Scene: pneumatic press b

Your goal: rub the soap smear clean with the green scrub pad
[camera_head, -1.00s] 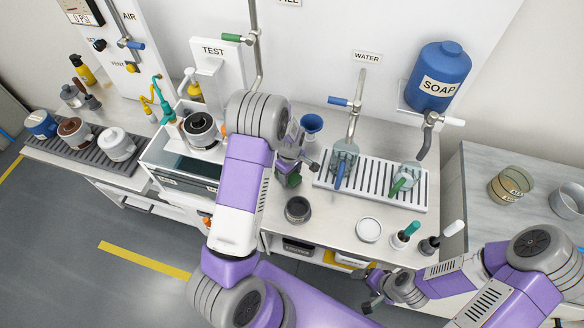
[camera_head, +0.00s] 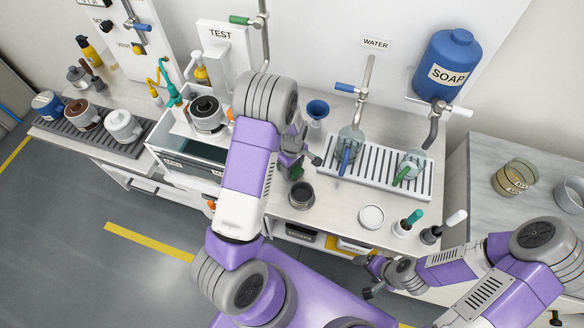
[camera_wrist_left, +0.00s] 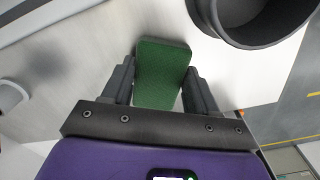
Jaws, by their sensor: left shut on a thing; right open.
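My left gripper (camera_head: 294,158) is shut on the green scrub pad (camera_head: 296,173) over the steel counter, behind the dark cup. In the left wrist view the pad (camera_wrist_left: 162,72) is a flat green block between the two fingers of the gripper (camera_wrist_left: 160,88). A pale counter surface lies beyond it; I cannot tell whether the pad touches it. I cannot make out the soap smear in either view; the arm and pad may hide it. My right gripper (camera_head: 370,278) is open and empty, low in front of the counter.
The dark cup (camera_head: 302,195) stands close to the pad and shows large in the left wrist view (camera_wrist_left: 262,15). A blue funnel (camera_head: 317,110), a slatted drain tray (camera_head: 420,184), a white round dish (camera_head: 371,217) and brushes (camera_head: 408,222) surround it. Some counter is bare.

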